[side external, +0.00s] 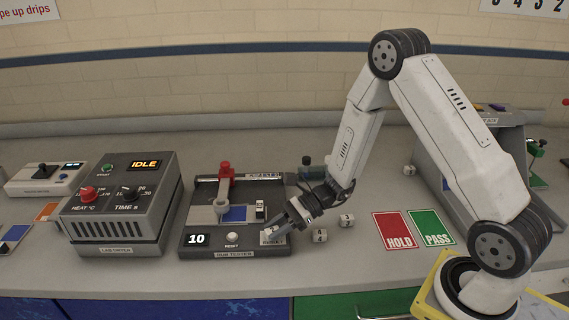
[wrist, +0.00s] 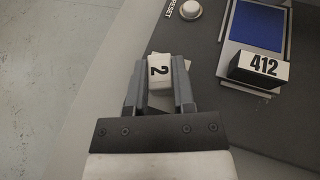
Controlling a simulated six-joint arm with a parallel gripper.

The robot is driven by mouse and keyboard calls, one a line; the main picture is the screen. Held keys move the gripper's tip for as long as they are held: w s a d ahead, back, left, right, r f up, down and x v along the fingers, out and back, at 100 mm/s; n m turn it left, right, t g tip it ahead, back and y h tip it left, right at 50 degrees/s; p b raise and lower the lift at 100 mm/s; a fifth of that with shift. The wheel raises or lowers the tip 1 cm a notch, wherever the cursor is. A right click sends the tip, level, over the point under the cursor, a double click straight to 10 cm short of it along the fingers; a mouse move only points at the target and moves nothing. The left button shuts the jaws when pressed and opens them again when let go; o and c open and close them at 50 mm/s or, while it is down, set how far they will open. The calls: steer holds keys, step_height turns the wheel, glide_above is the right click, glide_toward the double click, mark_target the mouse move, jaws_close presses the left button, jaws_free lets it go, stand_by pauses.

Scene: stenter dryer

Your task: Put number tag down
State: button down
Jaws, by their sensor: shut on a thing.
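My gripper (side external: 277,230) is shut on a small white number tag (wrist: 160,71) marked 2, seen between the fingers in the wrist view. In the side external view my gripper is low at the front right corner of the rub tester (side external: 234,254), over a pale label plate there. I cannot tell whether the tag touches the surface below it.
The rub tester has a blue swatch (wrist: 258,26), a 412 block (wrist: 259,70) and a reset button (wrist: 190,9). The lab dryer (side external: 122,205) stands to the left. Red HOLD (side external: 395,231) and green PASS (side external: 430,227) mats lie right. The bench's front edge is close.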

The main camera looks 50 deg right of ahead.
steer(key=shift+c, duration=2.3)
jaws_free()
steer(key=shift+f, duration=0.1)
steer(key=v, duration=1.2)
steer(key=shift+a, duration=0.1)
